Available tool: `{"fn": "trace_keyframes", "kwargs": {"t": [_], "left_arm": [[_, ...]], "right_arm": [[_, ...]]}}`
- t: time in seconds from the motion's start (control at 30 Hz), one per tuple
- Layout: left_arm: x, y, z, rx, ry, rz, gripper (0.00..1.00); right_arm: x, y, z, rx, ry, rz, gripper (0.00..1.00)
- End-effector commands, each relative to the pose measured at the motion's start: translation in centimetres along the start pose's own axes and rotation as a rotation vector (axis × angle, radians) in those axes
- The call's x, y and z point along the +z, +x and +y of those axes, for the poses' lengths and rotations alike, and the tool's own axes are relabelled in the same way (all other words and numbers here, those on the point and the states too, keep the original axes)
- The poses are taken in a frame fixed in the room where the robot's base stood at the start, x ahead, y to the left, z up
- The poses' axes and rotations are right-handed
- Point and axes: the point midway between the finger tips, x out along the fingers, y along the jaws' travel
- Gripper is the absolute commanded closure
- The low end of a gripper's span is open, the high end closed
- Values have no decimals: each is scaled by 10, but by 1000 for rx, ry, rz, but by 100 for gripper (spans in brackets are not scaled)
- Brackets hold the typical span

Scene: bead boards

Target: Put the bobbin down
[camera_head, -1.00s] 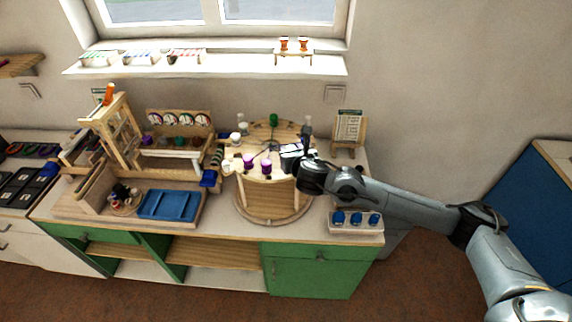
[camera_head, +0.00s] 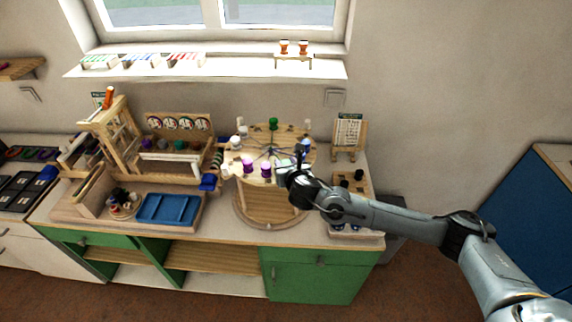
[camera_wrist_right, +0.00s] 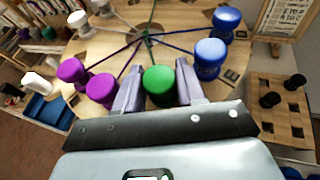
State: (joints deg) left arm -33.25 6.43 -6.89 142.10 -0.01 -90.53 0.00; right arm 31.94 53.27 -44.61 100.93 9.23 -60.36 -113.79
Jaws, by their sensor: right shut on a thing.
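In the right wrist view my right gripper (camera_wrist_right: 159,78) is shut on a green bobbin (camera_wrist_right: 160,88), one finger on each side. A green thread runs from it to the centre of the round wooden disc (camera_wrist_right: 190,17). The bobbin is at the near edge of the disc; I cannot tell whether it touches the wood. In the head view my right gripper (camera_head: 284,170) is at the front right of the disc (camera_head: 240,148), and the held bobbin is mostly hidden. My left gripper is not in view.
Two purple bobbins (camera_wrist_right: 101,88) stand left of the gripper and two blue bobbins (camera_wrist_right: 209,58) right. Another green bobbin (camera_head: 273,123) is at the disc's back. A wooden rack (camera_wrist_right: 285,105) with black pegs stands at right. A blue tray (camera_head: 168,207) lies left.

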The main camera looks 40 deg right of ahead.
Motion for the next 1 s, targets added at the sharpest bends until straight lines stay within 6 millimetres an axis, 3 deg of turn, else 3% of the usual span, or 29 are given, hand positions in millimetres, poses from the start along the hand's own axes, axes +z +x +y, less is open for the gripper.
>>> {"fn": "trace_keyframes", "kwargs": {"t": [0.07,0.1,0.17,0.57,0.77,1.0], "left_arm": [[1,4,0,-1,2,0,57],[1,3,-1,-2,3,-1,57],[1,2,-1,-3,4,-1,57],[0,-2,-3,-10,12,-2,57],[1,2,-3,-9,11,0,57],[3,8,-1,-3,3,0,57]], "right_arm": [[-3,2,0,0,0,-1,92],[-2,1,0,0,0,0,56],[-2,1,0,0,0,0,50],[2,-2,0,0,0,0,50],[1,-26,0,1,-2,-2,50],[0,-71,0,2,-2,-1,50]]}}
